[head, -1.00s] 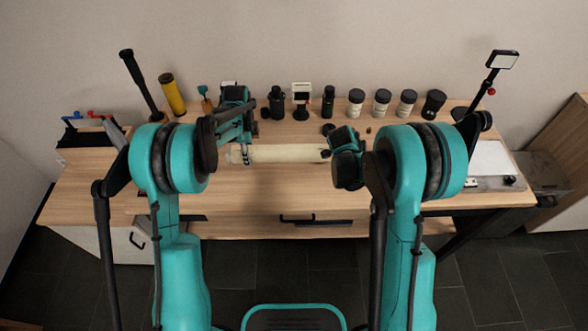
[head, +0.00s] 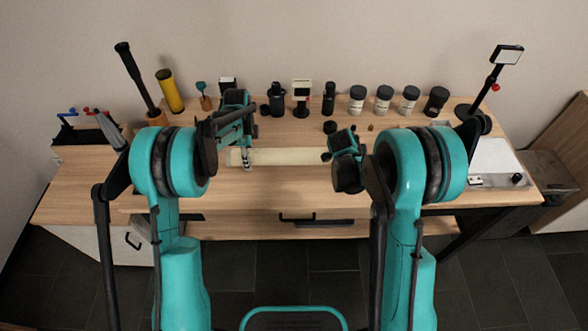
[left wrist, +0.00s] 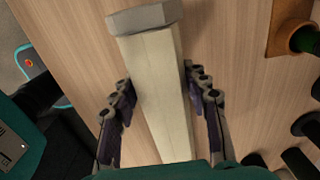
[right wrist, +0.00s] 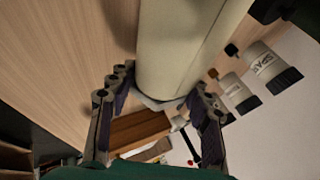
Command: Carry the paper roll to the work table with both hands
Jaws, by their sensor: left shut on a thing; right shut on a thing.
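The paper roll (head: 290,156) is a long cream cylinder lying level, left to right, over the front part of the wooden work table (head: 270,184). My left gripper (head: 246,157) is shut on its left part; in the left wrist view the roll (left wrist: 158,85) runs between the fingers, with a grey end cap beyond them. My right gripper (head: 328,156) is shut at its right end, partly hidden by my wrist; in the right wrist view the roll (right wrist: 185,45) lies between the fingers. I cannot tell whether the roll touches the tabletop.
Behind the roll stand a black bottle (head: 277,98), a stand with a small screen (head: 301,97) and several lidded jars (head: 384,99). A yellow tube (head: 169,91) is at back left, a lamp (head: 495,78) at right. The table's front strip is bare.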

